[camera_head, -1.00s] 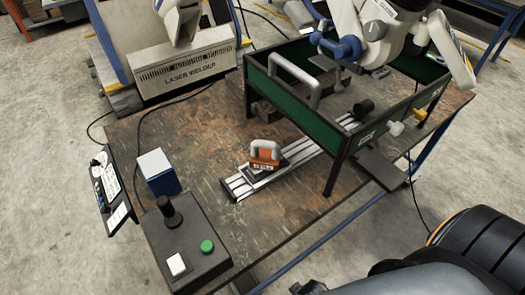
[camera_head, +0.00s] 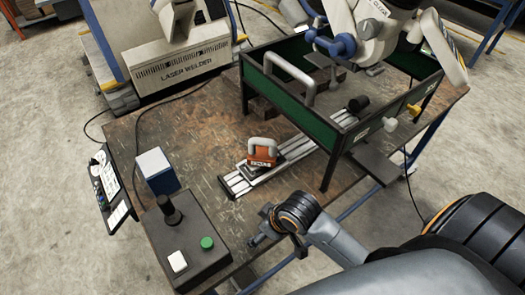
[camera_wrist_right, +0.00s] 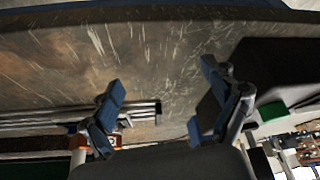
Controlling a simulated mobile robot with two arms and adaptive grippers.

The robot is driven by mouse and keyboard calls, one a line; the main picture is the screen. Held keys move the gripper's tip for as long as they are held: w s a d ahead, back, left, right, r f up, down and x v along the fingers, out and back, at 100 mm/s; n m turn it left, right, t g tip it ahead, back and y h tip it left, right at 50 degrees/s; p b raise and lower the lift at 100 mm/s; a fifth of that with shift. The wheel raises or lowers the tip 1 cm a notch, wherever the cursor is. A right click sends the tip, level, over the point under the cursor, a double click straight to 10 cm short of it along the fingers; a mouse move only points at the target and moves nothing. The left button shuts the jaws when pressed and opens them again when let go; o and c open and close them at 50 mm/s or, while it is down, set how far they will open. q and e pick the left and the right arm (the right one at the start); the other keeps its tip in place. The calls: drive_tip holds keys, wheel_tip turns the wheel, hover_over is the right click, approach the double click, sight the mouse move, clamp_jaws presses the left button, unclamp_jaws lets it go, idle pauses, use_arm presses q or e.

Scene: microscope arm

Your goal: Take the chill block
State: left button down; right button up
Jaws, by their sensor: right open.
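The chill block, which I take to be the orange block with a grey loop handle (camera_head: 262,152), sits on the near end of a slotted metal rail (camera_head: 236,184) on the worktable. My right gripper (camera_head: 262,230) is at the table's front edge, nearer than the block and clearly apart from it. In the right wrist view the gripper (camera_wrist_right: 162,105) is open with nothing between its fingers. A bit of orange shows behind its left finger there, and the rail (camera_wrist_right: 50,119) lies to the left. My left gripper is not in view.
A control box (camera_head: 188,240) with a joystick and green button stands left of my right gripper. A blue-white box (camera_head: 157,172) is behind it. A green-walled frame (camera_head: 318,125) stands over the rail's far part, with a jointed arm above.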

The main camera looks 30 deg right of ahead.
drive_tip(key=w+r, duration=0.1)
drive_tip(key=w+r+n, duration=0.1)
drive_tip(key=w, duration=0.1)
drive_tip(key=w+r+n, duration=0.1)
drive_tip(key=w, duration=0.1)
drive_tip(key=shift+w+a+y, duration=0.1)
drive_tip(key=shift+a+y, duration=0.1)
drive_tip(key=shift+y, duration=0.2)
drive_tip(key=w+d+r+n, duration=0.2)
drive_tip(key=w+r, duration=0.2)
drive_tip(key=w, duration=0.1)
drive_tip(key=n, duration=0.2)
approach(256, 149)
drive_tip(key=p+x, duration=0.1)
drive_tip(key=x, duration=0.3)
drive_tip(key=shift+w+a+f, duration=0.25)
drive_tip(key=shift+w, duration=0.1)
drive_tip(key=p+x, duration=0.1)
drive_tip(key=x, duration=0.1)
drive_tip(key=p+x, duration=0.1)
drive_tip(key=x, duration=0.1)
drive_tip(key=shift+s+d+f, duration=0.1)
drive_tip(key=shift+s+f, duration=0.2)
drive_tip(key=shift+f, duration=0.2)
drive_tip(key=shift+w+f, duration=0.15)
drive_tip(key=shift+f, duration=0.3)
drive_tip(key=c, duration=1.8)
drive_tip(key=shift+w+r, duration=0.15)
drive_tip(key=shift+r, duration=0.1)
clamp_jaws()
